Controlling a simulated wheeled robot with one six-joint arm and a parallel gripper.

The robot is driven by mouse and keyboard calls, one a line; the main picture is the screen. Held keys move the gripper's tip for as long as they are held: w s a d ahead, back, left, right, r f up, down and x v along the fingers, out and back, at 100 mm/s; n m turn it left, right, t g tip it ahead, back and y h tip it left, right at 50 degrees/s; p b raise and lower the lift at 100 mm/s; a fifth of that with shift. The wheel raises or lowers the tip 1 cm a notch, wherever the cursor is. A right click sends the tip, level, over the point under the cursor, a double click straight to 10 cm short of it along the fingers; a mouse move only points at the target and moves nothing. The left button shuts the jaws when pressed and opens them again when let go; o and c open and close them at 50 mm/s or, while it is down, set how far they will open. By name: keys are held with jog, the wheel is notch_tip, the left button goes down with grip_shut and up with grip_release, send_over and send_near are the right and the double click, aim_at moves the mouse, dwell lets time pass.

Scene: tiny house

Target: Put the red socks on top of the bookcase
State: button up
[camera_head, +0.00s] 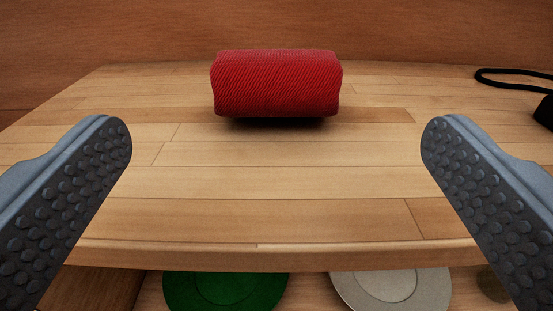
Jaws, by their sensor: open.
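A red ribbed bundle (276,84), which looks like the rolled red socks, lies on a light wooden plank surface (290,190), towards its back. My gripper (276,140) is open and empty. Its two grey studded fingers stand wide apart, one at each side of the view, nearer to me than the red bundle. The bundle lies ahead, between the lines of the fingers, and neither finger touches it. I cannot tell from this view whether this wooden surface belongs to the bookcase.
A black looped cord (510,74) with a dark object (545,112) lies at the right. Below the front edge (270,256), a green plate (225,288) and a pale plate (392,287) show on a lower level. A brown wooden wall (276,25) stands behind. The surface before the bundle is clear.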

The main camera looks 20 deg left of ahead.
jog(key=shift+s+d, duration=0.2)
jog(key=shift+s, duration=0.35)
jog(key=s+d+r+m+h, duration=0.1)
jog(key=s+r+h, duration=0.1)
jog(key=s, duration=1)
jog(key=s+d+r+m+h, duration=0.1)
jog(key=s+r, duration=0.4)
jog(key=s, duration=0.8)
jog(key=s+d+r+m+h, duration=0.1)
jog(key=s+r, duration=0.3)
jog(key=s, duration=0.8)
jog(key=shift+s+d+r+m+h, duration=0.2)
jog(key=shift+s+d+m+h, duration=0.15)
jog(key=shift+d+h, duration=0.5)
jog(key=shift+c, duration=0.2)
